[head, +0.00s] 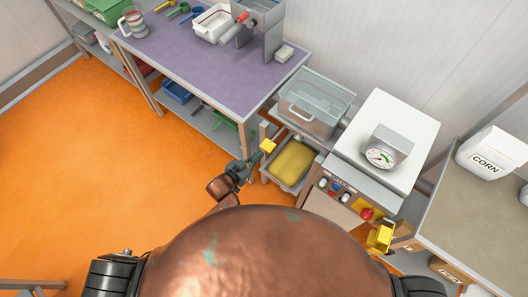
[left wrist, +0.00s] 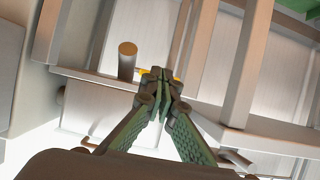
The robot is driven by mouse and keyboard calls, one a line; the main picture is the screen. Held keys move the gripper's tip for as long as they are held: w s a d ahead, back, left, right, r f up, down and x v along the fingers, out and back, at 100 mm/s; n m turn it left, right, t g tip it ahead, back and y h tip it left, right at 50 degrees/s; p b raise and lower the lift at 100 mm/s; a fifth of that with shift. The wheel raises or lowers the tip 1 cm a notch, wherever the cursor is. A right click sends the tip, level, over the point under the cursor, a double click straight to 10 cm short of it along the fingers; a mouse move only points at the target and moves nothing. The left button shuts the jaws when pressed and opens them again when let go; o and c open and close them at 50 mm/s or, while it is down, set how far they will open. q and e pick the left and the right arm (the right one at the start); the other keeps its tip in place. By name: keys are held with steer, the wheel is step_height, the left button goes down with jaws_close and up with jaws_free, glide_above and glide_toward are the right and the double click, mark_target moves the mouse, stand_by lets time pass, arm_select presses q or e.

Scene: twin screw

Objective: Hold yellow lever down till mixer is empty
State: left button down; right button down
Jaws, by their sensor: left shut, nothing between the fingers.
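The yellow lever (head: 268,146) sticks out at the left front of the mixer (head: 312,110), a metal box with a clear lid. Below it a metal tray holds yellow dough-like material (head: 293,163). My left gripper (head: 257,158) is shut and empty, with its tips right at the lever. In the left wrist view the closed fingertips (left wrist: 164,82) cover most of the lever, and only bits of yellow (left wrist: 143,71) show; I cannot tell whether they touch. The mixer's contents are not clear through the lid.
A white-topped machine (head: 400,120) with a dial and coloured buttons stands right of the mixer. A purple-topped table (head: 190,60) with scoops and containers is at the left. A CORN container (head: 490,155) stands on the right table. The orange floor (head: 90,180) is clear.

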arm_select(q)
steer(key=v, duration=0.6)
steer(key=shift+p, duration=0.3)
steer(key=s+a+f+n+g+y, duration=0.1)
steer(key=s+a+f+y, duration=0.1)
steer(key=a+f, duration=0.55)
steer(key=s+a+f+n+g+y, duration=0.1)
steer(key=s+a+f+y, duration=0.2)
steer(key=f, duration=0.8)
steer(key=s+a+f+n+g, duration=0.1)
steer(key=s+a+f+g, duration=0.1)
steer(key=s+a+f, duration=0.95)
steer(key=s+a+f+g, duration=0.1)
steer(key=s+f, duration=0.4)
steer(key=s, duration=0.5)
steer(key=s+a+f+n+g+y, duration=0.1)
steer(key=s+f+g, duration=0.2)
steer(key=s, duration=0.8)
steer(key=s+a+f+n+g+y, duration=0.1)
steer(key=s+f+g, duration=0.1)
steer(key=s+f, duration=0.5)
steer(key=s, duration=0.4)
